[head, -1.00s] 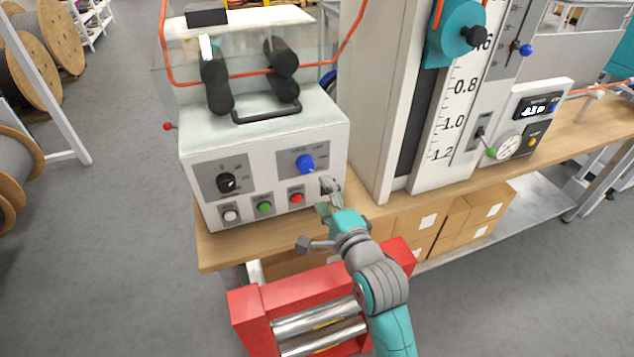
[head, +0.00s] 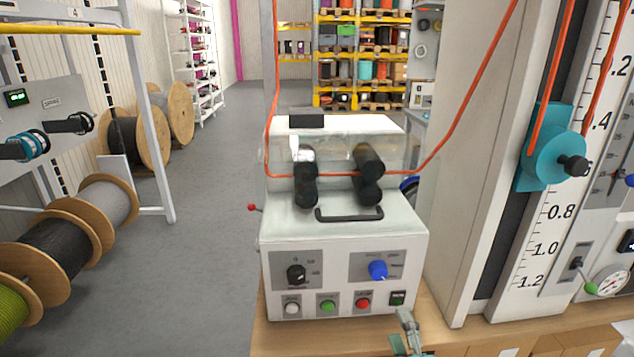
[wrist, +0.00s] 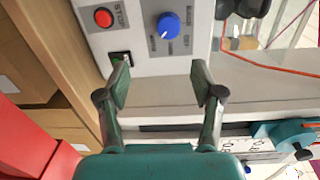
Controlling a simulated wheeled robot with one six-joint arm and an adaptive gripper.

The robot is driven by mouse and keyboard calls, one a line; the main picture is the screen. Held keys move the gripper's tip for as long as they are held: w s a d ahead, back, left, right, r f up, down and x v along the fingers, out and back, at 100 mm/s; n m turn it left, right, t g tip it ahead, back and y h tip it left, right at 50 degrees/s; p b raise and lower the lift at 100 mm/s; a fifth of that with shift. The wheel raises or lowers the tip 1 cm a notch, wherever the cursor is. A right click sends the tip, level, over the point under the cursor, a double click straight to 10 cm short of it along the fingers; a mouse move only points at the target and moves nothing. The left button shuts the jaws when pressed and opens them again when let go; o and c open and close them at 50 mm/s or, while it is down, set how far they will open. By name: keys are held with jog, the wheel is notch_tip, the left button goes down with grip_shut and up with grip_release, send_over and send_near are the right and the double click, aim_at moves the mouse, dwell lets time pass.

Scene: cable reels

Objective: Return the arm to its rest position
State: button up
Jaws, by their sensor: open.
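My gripper (head: 406,343) shows at the bottom edge of the head view, below the right side of the white control box (head: 412,240). Most of my arm is out of that view. In the wrist view my gripper (wrist: 159,88) is open, its two fingers apart with nothing between them. The box's front panel is ahead of the fingers, with the blue knob (wrist: 169,26), the red button (wrist: 103,17) and a dark rocker switch (wrist: 120,58) close to one fingertip. I cannot tell whether the fingertip touches the panel.
The box stands on a wooden bench (head: 450,340). A tall scaled column with a teal pulley (head: 548,150) stands to its right. Cable reels (head: 60,250) stand at left. The grey floor between is clear.

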jog(key=s+f+n+g, duration=0.1)
jog(key=s+f+n, duration=0.4)
jog(key=s, duration=0.5)
jog(key=s+f+n, duration=0.3)
jog(key=s+f, duration=0.4)
jog(key=s, duration=0.2)
jog(key=s+n+g, duration=0.1)
jog(key=s+n, duration=0.9)
jog(key=s, duration=1.1)
jog(key=shift+a+g+h, duration=0.3)
jog(key=shift+g, duration=0.1)
